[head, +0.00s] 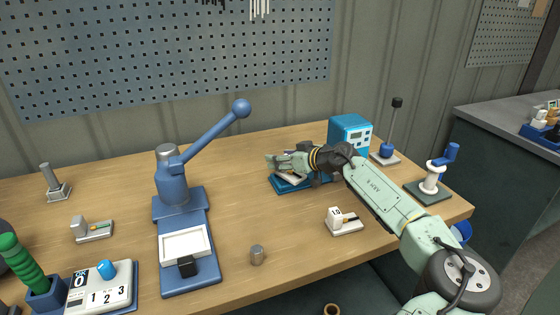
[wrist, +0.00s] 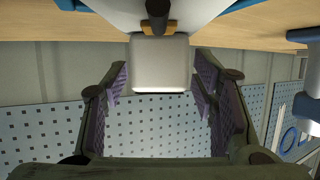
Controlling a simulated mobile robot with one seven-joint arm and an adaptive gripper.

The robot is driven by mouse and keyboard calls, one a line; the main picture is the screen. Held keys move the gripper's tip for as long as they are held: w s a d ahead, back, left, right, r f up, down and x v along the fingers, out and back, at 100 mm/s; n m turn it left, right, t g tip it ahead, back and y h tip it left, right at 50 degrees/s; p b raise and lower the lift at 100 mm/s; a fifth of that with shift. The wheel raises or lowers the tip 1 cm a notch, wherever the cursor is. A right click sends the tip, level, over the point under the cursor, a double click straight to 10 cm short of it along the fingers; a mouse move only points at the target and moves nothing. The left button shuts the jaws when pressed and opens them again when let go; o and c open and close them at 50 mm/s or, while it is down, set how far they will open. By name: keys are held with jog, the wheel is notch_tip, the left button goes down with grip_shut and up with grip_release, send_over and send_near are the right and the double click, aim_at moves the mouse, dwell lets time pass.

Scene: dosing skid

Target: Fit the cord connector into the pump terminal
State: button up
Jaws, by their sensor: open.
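In the wrist view, a pale grey block (wrist: 160,62), which looks like the cord connector, lies between my gripper's fingers (wrist: 160,80). An orange collar (wrist: 158,27) and a dark stem sit at its top end in the picture. The fingers are open, with a visible gap on each side of the block. In the head view, my gripper (head: 279,163) is low over a blue tray (head: 288,187), and it partly hides what lies there. The blue box with a display (head: 349,133), probably the pump, stands behind my wrist. I cannot make out its terminal.
A blue lever press (head: 174,185) stands left of the tray. A black-knobbed lever (head: 391,140) and a blue-and-white valve (head: 432,178) stand right. The wood between press and tray is clear.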

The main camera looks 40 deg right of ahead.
jog(key=b+v, duration=0.2)
jog(key=v, duration=0.9)
jog(key=shift+b, duration=0.3)
jog(key=shift+s+d+f, duration=0.1)
jog(key=shift+f, duration=0.1)
